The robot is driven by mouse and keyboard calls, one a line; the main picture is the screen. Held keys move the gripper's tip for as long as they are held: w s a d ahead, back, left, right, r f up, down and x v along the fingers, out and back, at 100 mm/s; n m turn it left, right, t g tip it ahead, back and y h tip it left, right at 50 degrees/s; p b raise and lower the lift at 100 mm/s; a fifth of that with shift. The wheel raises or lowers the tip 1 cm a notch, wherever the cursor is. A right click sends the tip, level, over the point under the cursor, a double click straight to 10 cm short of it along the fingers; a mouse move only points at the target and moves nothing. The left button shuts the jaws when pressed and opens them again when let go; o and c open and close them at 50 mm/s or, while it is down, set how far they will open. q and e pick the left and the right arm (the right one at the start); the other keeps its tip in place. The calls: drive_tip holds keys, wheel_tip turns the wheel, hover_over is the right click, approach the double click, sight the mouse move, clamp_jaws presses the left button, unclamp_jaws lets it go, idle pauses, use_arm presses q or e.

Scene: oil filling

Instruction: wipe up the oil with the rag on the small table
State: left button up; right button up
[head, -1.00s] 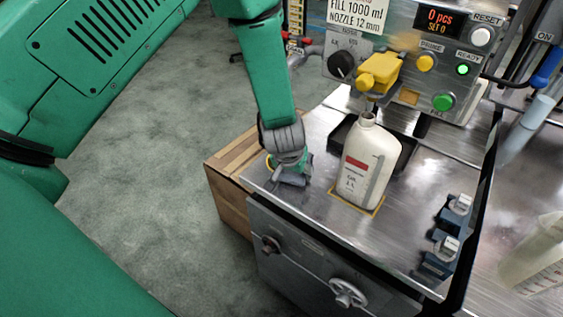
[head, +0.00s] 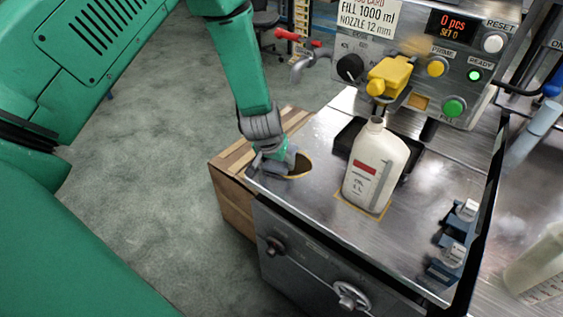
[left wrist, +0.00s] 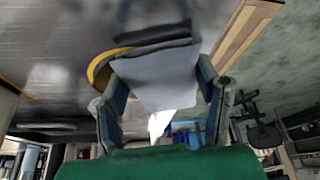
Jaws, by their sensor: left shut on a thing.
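My left gripper (head: 272,163) is low over the near left corner of the steel bench top (head: 325,190), beside a round yellow-edged spot (head: 300,166). I cannot tell whether this spot is an opening or a mark. In the left wrist view, my left gripper (left wrist: 158,92) is shut on a flat grey cloth-like piece, which looks like the rag (left wrist: 155,72). The yellow edge (left wrist: 100,68) shows beside it. A white oil bottle (head: 375,168) with a red label stands upright under the yellow nozzle (head: 389,75). No oil puddle is clear. My right gripper is out of view.
A wooden-topped block (head: 235,170) adjoins the bench's left side. Blue clamp-like parts (head: 450,245) sit at the bench's right edge. A control panel (head: 430,55) stands behind the bottle. Another pale bottle (head: 540,265) is at the far right. The floor on the left is clear.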

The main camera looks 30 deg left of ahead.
sight(286, 166)
use_arm(q)
drive_tip(key=d+p, duration=0.1)
drive_tip(key=d, duration=0.2)
drive_tip(key=shift+s+r, duration=0.1)
drive_tip(key=shift+s, duration=0.05)
drive_tip(key=shift+d, duration=0.25)
drive_tip(key=s+r+p, duration=0.2)
drive_tip(key=s+a+r+p, duration=0.1)
drive_tip(key=s+r, duration=0.1)
drive_tip(key=shift+p, duration=0.4)
drive_tip(key=shift+s+d+r+p, duration=0.15)
drive_tip(key=shift+s+r+p, duration=0.25)
drive_tip(key=shift+s+r, duration=0.1)
